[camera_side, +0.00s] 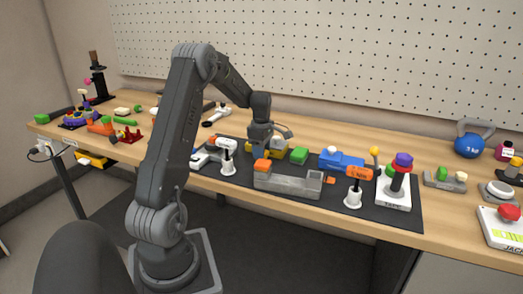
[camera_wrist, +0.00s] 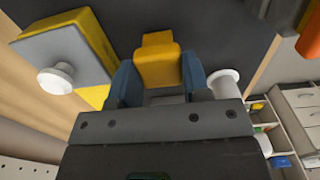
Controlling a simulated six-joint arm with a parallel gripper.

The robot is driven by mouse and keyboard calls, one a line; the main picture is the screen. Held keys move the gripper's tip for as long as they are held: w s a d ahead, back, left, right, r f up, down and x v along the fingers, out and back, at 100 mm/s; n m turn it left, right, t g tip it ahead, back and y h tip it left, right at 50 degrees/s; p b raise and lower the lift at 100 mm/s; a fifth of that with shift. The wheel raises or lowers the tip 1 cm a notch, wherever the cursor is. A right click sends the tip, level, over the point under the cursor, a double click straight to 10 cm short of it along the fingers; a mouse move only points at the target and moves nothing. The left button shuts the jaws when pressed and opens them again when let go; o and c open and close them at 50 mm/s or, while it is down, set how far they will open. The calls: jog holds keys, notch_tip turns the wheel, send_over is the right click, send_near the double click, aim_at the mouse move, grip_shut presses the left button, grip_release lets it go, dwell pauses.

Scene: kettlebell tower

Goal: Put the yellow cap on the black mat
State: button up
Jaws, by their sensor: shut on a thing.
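The yellow cap (camera_wrist: 160,65) is between the two blue fingers of my gripper (camera_wrist: 158,82) in the wrist view, and the gripper is shut on it. In the side view my gripper (camera_side: 261,146) is low over the back left part of the black mat (camera_side: 238,181). I cannot clearly tell the cap apart there from the yellow block behind the gripper. The dark mat surface also shows beyond the cap in the wrist view (camera_wrist: 215,25). Whether the cap touches the mat cannot be told.
A yellow block (camera_wrist: 99,40) with a grey plate and white knob is close beside my gripper. A grey vise (camera_side: 288,182), green block (camera_side: 299,156), blue block (camera_side: 341,161) and white drill stands (camera_side: 228,160) crowd the mat. Small bare patches lie between them.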

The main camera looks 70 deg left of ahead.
jog(key=o, duration=1.2)
jog(key=shift+f, duration=0.1)
notch_tip(320, 180, up, 12)
jog(key=w+d+r+m+t, duration=0.1)
jog(key=d+r+m, duration=0.45)
jog(key=d, duration=0.55)
jog(key=s+d+r+m+t, duration=0.1)
jog(key=s+d+m, duration=0.1)
jog(key=d+m, duration=0.3)
jog(key=s+d+m+t+y, duration=0.1)
jog(key=s+d+m, duration=0.25)
jog(key=d, duration=0.45)
jog(key=s+d+r+m+t, duration=0.1)
jog(key=d+m, duration=0.4)
jog(key=d, duration=0.1)
jog(key=s+d+f+m, duration=0.1)
jog(key=s+d+m, duration=0.2)
jog(key=s+m, duration=0.1)
jog(key=s+d+f+m+t+h, duration=0.1)
jog(key=s+d+f+m, duration=0.1)
jog(key=s+d+m, duration=0.2)
jog(key=shift+d+f+t, duration=0.2)
jog(key=shift+f+t, duration=0.05)
jog(key=shift+t, duration=0.05)
